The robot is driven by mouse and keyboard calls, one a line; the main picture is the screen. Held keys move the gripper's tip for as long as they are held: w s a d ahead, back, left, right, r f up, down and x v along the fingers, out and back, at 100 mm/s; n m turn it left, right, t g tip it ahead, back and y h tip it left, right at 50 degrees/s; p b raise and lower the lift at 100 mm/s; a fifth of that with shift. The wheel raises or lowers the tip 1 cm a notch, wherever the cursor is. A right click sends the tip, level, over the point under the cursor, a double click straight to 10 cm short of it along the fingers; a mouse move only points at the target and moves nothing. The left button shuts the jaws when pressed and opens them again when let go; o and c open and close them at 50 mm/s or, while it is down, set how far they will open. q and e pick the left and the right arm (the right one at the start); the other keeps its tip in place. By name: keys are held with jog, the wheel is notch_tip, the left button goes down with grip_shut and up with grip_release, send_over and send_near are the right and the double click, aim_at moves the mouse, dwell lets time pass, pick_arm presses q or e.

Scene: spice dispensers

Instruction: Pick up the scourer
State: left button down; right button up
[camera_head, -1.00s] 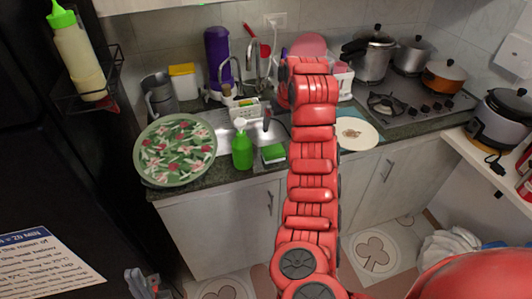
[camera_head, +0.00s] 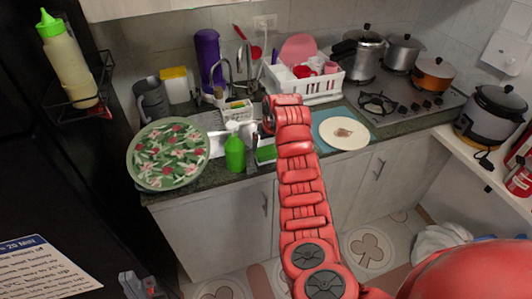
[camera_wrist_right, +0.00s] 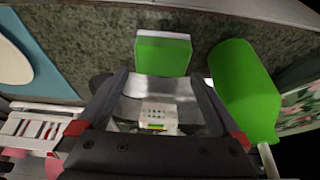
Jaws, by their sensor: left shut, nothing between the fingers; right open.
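The scourer, a green block with a white layer, lies on the counter's front strip. It shows in the right wrist view (camera_wrist_right: 162,54) and, partly hidden by my right arm, in the head view (camera_head: 264,155). My right gripper (camera_wrist_right: 160,77) is open and empty in the right wrist view, its fingertips spread near the scourer. I cannot tell the height between them. In the head view my right gripper is mostly hidden behind its arm, by the sink. My left gripper (camera_head: 138,286) is shut and empty at the bottom left, far from the scourer.
A green bottle (camera_head: 235,154) stands close beside the scourer, left of it in the head view. A floral plate (camera_head: 170,153) leans further left. The sink with a small caddy (camera_wrist_right: 158,116) lies behind. A white dish rack (camera_head: 320,86) and a cream plate (camera_head: 344,134) are at right.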

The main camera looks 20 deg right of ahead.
aim_at(266, 150)
jog(key=shift+w+f+p, duration=0.1)
jog(key=shift+f+p, duration=0.15)
jog(key=shift+p, duration=0.05)
jog(key=x, duration=0.1)
jog(key=p+x, duration=0.1)
jog(key=x, duration=0.1)
jog(key=shift+s+f+p, duration=0.1)
jog(key=shift+s+p, duration=0.1)
jog(key=shift+p, duration=0.1)
jog(key=shift+x, duration=0.75)
jog(key=shift+c, duration=0.2)
jog(key=c, duration=0.9)
